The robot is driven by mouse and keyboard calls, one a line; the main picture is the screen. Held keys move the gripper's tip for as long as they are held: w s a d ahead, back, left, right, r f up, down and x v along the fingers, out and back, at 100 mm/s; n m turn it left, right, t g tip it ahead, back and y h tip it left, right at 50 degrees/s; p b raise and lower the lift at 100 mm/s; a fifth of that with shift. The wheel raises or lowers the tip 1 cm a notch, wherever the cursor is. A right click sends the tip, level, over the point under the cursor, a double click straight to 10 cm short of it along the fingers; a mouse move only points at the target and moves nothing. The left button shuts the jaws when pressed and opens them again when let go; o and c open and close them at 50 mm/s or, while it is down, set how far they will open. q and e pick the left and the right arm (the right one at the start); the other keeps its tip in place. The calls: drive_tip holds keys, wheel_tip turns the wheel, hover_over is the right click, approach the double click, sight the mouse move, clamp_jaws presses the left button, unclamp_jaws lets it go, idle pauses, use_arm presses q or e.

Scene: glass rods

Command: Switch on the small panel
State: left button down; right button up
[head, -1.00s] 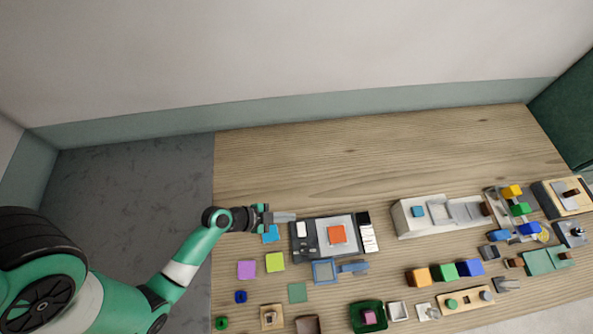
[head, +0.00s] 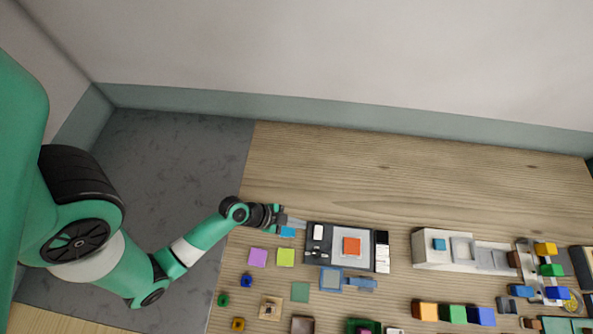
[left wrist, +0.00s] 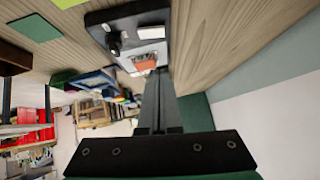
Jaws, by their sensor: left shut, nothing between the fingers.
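The small panel (head: 381,268) is a dark, flat unit on the wooden table, with a white piece (head: 318,232) at its left and an orange square on a pale plate in its middle. My left gripper (head: 301,222) is shut and empty at the panel's upper left corner; I cannot tell whether it touches. In the left wrist view the shut fingers (left wrist: 158,80) point towards the panel (left wrist: 125,13), with a dark knob (left wrist: 113,42), the white piece and the orange square (left wrist: 145,64) near their tips. My right gripper is not in view.
A blue square (head: 288,232) lies just under my left gripper. Purple (head: 257,257) and lime (head: 285,257) squares lie nearer the front. A blue frame (head: 331,279) sits below the panel. A long white unit (head: 431,249) stands to the right. The table behind the panel is clear.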

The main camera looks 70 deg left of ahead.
sight(321, 229)
use_arm(q)
drive_tip(key=b+x, duration=0.3)
drive_tip(key=x, duration=0.3)
drive_tip(key=f, duration=0.1)
drive_tip(key=w+f, duration=0.1)
drive_tip(key=f, duration=0.1)
drive_tip(key=shift+a+f, duration=0.1)
drive_tip(key=shift+f, duration=0.2)
drive_tip(key=shift+a+f+b, duration=0.1)
drive_tip(key=shift+f+b, duration=0.2)
drive_tip(key=shift+f, duration=0.2)
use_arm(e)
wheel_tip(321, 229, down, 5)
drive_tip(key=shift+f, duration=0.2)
